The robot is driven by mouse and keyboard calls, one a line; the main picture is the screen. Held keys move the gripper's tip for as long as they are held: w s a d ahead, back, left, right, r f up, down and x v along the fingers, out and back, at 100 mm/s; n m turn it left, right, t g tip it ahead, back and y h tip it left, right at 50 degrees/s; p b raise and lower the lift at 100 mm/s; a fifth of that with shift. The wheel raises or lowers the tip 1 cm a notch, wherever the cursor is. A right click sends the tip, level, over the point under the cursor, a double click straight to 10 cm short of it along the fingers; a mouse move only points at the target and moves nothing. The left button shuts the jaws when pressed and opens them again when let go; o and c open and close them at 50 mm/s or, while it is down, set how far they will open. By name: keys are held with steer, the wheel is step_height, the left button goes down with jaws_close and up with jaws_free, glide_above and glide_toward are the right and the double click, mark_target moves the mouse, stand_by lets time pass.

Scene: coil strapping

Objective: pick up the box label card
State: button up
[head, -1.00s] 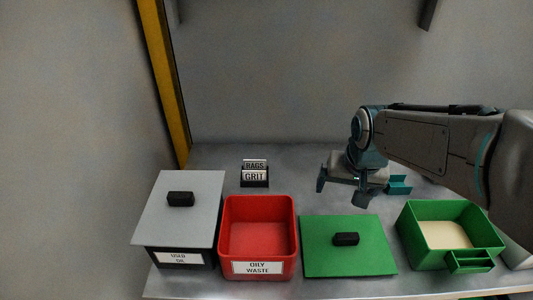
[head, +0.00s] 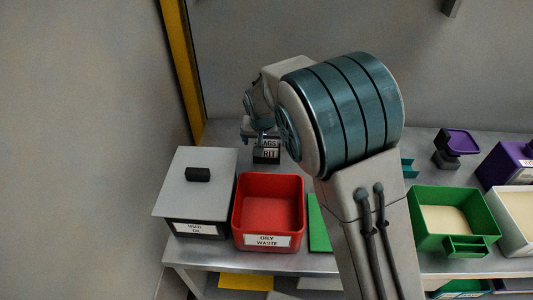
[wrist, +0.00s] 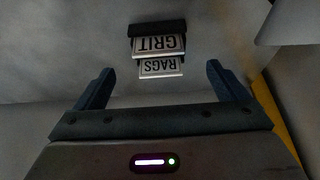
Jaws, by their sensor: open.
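Two white label cards stand in a small black holder (head: 266,160) at the back of the bench, the RAGS card (head: 271,143) behind the GRIT card (head: 270,153). I cannot tell which is the box label card. My gripper (head: 259,131) is at the holder and partly covers the cards' left side in the head view. In the wrist view the picture is upside down; the RAGS card (wrist: 160,67) and the GRIT card (wrist: 158,46) show between and beyond the open, empty fingers (wrist: 159,72). Neither finger visibly touches a card.
In front stand a grey-lidded used oil box (head: 196,230) and a red oily waste bin (head: 268,252). A green bin (head: 484,204) stands right. A yellow post (head: 181,70) rises at left.

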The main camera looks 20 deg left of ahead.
mark_target(266, 149)
steer(key=shift+w+p+x, duration=0.2)
steer(key=shift+p+x, duration=0.8)
steer(key=shift+x, duration=2.85)
steer(key=shift+d+r, duration=0.1)
steer(key=c, duration=0.9)
